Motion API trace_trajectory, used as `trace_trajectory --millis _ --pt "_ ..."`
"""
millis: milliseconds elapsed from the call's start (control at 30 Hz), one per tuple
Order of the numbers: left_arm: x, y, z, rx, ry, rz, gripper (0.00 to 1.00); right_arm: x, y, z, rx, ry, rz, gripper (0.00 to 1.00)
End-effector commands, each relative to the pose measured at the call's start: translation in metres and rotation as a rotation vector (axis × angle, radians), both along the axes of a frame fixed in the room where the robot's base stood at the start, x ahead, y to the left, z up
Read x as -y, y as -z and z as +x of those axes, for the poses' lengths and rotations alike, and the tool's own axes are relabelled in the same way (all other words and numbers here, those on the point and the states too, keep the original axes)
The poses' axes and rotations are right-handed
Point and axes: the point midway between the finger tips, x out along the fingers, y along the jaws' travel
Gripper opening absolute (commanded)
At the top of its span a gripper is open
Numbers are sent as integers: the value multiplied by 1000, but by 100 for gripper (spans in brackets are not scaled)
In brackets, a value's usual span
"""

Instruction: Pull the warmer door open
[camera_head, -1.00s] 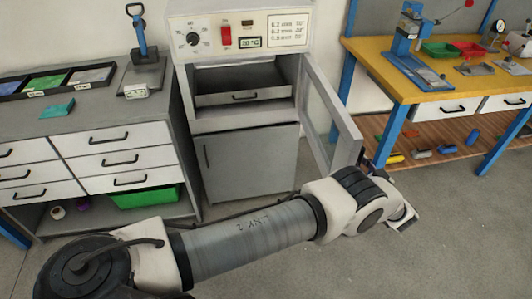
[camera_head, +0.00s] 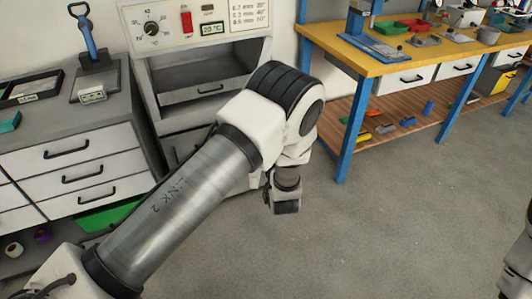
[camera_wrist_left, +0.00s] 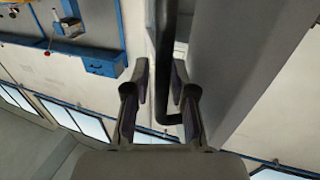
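The warmer (camera_head: 140,62) is a pale grey cabinet with a dial, a red switch and a small display on its top panel. Its front opening shows, with a handled drawer (camera_head: 205,92) inside. My left arm crosses in front, and I cannot make out the warmer door behind it in the head view. In the left wrist view a dark bar handle (camera_wrist_left: 162,40) runs between the fingers of my left gripper (camera_wrist_left: 161,75), beside a grey panel (camera_wrist_left: 225,55). The fingers stand apart, with gaps visible beside the bar. My right gripper is out of view.
A drawer cabinet (camera_head: 75,160) with a tool stand (camera_head: 95,80) on top is at the left. A yellow workbench (camera_head: 400,58) on blue legs stands at the right, with a wooden lower shelf. The grey floor between is clear.

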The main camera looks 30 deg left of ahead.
Motion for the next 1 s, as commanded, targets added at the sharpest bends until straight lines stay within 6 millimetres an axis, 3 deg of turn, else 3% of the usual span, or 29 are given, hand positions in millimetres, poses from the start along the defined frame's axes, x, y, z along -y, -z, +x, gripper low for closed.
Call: trace_trajectory --millis 133,400,467,567,667,800,1000 --pt "-13 0 -8 -2 15 -4 25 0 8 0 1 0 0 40" --pt "-14 -1 -9 -4 18 -5 25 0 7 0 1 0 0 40" --pt "-14 -1 -9 -8 19 -6 3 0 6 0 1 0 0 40" --pt "-14 4 -17 -70 39 -24 0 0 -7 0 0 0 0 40" --pt "-13 23 -41 -239 88 -76 0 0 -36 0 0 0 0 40" --pt "-8 49 -108 -574 169 -179 0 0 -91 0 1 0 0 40" --pt "-1 49 -209 -952 255 -288 0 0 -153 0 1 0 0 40"
